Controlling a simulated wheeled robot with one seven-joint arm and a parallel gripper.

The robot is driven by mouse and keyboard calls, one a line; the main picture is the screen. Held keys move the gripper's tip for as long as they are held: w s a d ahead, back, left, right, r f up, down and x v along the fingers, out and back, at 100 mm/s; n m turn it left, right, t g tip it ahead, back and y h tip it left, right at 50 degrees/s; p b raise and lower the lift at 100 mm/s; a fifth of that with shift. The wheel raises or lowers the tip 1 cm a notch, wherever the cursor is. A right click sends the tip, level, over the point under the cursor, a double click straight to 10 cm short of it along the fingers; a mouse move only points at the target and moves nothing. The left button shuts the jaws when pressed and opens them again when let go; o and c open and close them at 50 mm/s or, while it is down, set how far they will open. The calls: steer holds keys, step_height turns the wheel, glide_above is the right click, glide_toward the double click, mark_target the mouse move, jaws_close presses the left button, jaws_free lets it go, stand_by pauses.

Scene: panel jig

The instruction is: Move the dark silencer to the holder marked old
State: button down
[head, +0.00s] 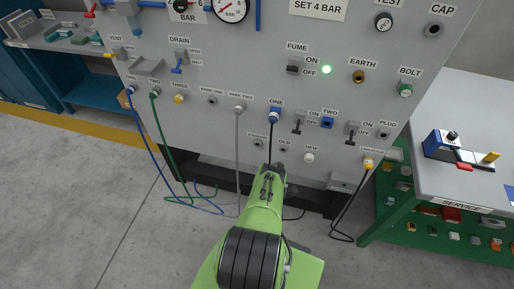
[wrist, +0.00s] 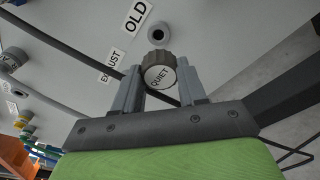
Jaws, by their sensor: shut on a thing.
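The dark silencer (wrist: 157,61) is a ribbed dark knob with a pale end face marked QUIET. My gripper (wrist: 158,88) is shut on it, one finger on each side, in the wrist view. The holder marked old (wrist: 159,34) is a grey ring with a dark, empty hole, just beyond the silencer; a gap shows between them. In the head view, my gripper (head: 276,168) is at the lower panel, below the OLD label (head: 284,149). My arm and gripper largely hide the silencer there.
The grey panel (head: 215,75) carries several valves, switches and hoses. A white fitting (head: 308,158) sits below the NEW label to the right. A black hose (wrist: 70,52) runs beside the EXHAUST label in the wrist view. A service bench (head: 475,180) stands at the right.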

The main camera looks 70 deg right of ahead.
mark_target(280, 164)
steer(key=shift+d, duration=0.1)
steer(key=b+x, duration=0.3)
steer(key=x, duration=0.1)
steer(key=shift+s+d+b, duration=0.1)
steer(key=shift+b, duration=0.2)
steer(key=shift+d+r+b, duration=0.15)
steer(key=shift+d+b, duration=0.35)
steer(key=shift+d, duration=0.25)
steer(key=shift+r+p, duration=0.1)
steer(key=shift+p, duration=0.2)
steer(key=shift+b+x, duration=1.15)
steer(key=shift+b, duration=0.05)
stand_by(0.7)
steer(key=c, duration=0.5)
jaws_free()
steer(key=shift+c, duration=0.2)
steer(key=shift+s+a, duration=0.1)
